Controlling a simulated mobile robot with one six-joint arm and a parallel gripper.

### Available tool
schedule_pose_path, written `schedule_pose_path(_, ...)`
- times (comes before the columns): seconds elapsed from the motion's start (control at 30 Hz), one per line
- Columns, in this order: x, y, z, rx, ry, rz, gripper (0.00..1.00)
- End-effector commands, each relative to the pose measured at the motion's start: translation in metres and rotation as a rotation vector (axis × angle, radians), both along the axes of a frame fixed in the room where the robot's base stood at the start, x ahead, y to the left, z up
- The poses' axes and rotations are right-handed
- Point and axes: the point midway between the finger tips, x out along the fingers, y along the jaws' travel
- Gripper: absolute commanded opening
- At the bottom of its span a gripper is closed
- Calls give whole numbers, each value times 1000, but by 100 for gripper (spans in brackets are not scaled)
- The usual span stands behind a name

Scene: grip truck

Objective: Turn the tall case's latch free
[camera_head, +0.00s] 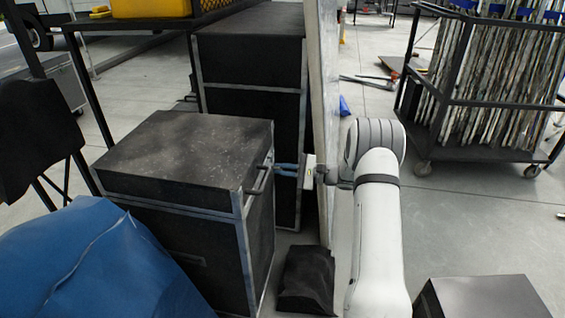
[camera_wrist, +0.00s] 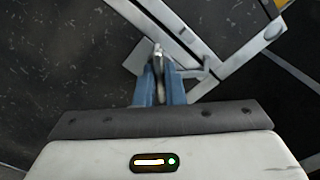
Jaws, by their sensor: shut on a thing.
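A black speckled case (camera_head: 190,150) with metal edge rails stands left of my arm, its lid closed. A taller black case (camera_head: 250,62) stands behind it. My gripper (camera_head: 277,167) reaches leftward to the right side of the nearer case. In the wrist view, my gripper's blue fingers (camera_wrist: 159,82) are shut on a small metal latch (camera_wrist: 158,52) at the metal rail (camera_wrist: 240,65). The fingers partly hide the latch, and its exact turn cannot be told. In the head view the latch is too small to make out.
A pale upright panel (camera_head: 325,90) stands close behind my gripper. A dark bag (camera_head: 306,280) lies on the floor below. A blue cover (camera_head: 95,265) is at front left. A wheeled rack (camera_head: 490,85) stands at the back right, with open floor before it.

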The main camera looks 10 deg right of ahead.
Motion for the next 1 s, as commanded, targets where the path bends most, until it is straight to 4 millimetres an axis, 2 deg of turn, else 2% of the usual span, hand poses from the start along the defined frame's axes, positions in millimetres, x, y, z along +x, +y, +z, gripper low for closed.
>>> schedule_pose_path(0.6,-1,0,1,216,524,1,0)
schedule_pose_path(1.0,-1,0,-1,297,720,1,0)
